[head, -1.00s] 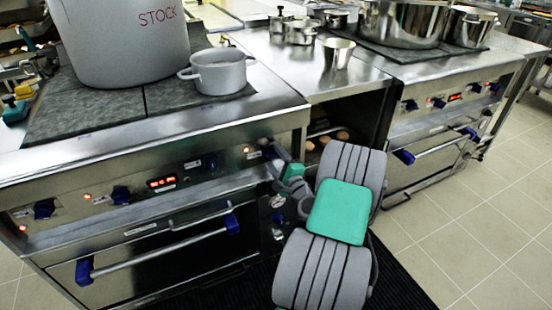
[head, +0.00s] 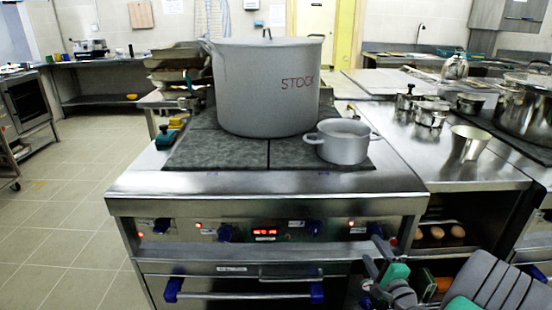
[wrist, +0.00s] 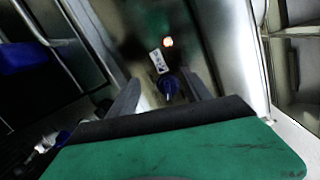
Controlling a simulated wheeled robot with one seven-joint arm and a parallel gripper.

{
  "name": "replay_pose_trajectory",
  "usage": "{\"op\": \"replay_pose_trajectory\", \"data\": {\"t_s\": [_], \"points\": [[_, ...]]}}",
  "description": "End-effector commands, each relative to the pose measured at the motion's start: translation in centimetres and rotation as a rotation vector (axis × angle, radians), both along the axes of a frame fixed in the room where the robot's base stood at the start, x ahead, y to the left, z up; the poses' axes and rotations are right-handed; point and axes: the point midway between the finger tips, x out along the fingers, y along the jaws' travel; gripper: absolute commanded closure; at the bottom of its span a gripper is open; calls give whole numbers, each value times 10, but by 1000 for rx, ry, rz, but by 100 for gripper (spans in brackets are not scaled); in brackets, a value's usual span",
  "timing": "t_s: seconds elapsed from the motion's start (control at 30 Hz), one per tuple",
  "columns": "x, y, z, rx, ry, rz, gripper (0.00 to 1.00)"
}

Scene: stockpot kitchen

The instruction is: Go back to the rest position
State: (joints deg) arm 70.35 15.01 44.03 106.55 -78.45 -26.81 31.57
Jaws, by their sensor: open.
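My gripper (head: 385,264) is at the lower right of the head view, in front of the stove's right end and below its control panel. It is open, with nothing seen between its fingers. In the wrist view the two dark fingers (wrist: 165,97) stand apart, with a blue knob and an orange light on the panel beyond them. The large grey stockpot (head: 265,105), marked STOCK, stands lidded on the dark cooktop (head: 215,150). A small grey pot (head: 343,145) stands beside it on the right.
The stove front has blue knobs (head: 162,225) and an oven handle (head: 243,295). Right of it, a steel counter (head: 440,160) carries a steel cup (head: 466,145) and small pots, above a shelf with eggs (head: 437,232). The tiled floor (head: 60,210) at left is clear.

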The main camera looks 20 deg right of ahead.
Motion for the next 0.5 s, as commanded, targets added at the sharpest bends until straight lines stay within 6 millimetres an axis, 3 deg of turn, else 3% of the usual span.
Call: {"op": "replay_pose_trajectory", "data": {"t_s": [0.03, 0.1, 0.23, 0.33, 0.4, 0.5], "points": [[19, 30, 29, -80, 52, 102, 42], [40, 84, 52, -232, 160, 282, 42], [48, 191, 96, -588, 393, 655, 42], [19, 254, 138, -895, 580, 922, 42], [-12, 280, 174, -1087, 698, 1064, 42], [-61, 299, 226, -1295, 838, 1200, 42]]}}
